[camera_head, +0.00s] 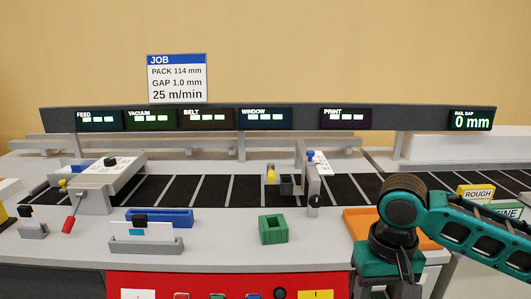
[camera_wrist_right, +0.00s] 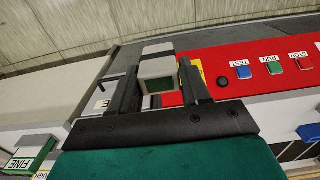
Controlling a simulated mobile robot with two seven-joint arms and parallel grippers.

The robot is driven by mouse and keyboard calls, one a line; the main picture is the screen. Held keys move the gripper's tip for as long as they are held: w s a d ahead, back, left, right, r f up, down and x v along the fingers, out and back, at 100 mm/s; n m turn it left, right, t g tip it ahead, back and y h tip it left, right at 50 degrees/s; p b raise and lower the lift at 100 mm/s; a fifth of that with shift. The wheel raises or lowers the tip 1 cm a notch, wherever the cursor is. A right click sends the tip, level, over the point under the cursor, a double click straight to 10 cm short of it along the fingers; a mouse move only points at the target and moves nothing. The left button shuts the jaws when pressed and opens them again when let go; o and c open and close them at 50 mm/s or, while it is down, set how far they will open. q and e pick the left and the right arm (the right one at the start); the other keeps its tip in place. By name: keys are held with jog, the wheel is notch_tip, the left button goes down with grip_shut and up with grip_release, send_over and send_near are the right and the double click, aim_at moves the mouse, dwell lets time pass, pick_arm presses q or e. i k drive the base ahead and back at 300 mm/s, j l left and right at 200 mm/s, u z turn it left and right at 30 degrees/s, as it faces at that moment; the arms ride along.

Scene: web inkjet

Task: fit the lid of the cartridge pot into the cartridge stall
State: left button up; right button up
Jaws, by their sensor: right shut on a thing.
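My right gripper (camera_wrist_right: 158,85) is shut on a pale grey block with a dark green end face (camera_wrist_right: 157,68); it looks like the lid, though I cannot tell for sure. In the head view my right arm comes in from the right, and its gripper hangs down at the bottom edge with its fingertips out of sight. A small green open-topped box (camera_head: 273,236) stands on the bench to the left of the arm. A holder with yellow and dark parts (camera_head: 286,186) sits by the belt. I cannot tell which is the cartridge stall. My left gripper is not in view.
A red panel (camera_wrist_right: 262,68) with buttons lies near the gripper in the wrist view. An orange tray (camera_head: 362,222) is behind my right arm. A blue tray (camera_head: 172,217) and a grey card holder (camera_head: 146,245) stand left. The bench around the green box is clear.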

aim_at(287, 190)
jog(key=i+l, duration=0.25)
jog(key=i+l+u, duration=0.15)
jog(key=l, duration=0.2)
jog(key=i+l+u, duration=0.2)
jog(key=l, duration=0.15)
jog(key=k, duration=0.05)
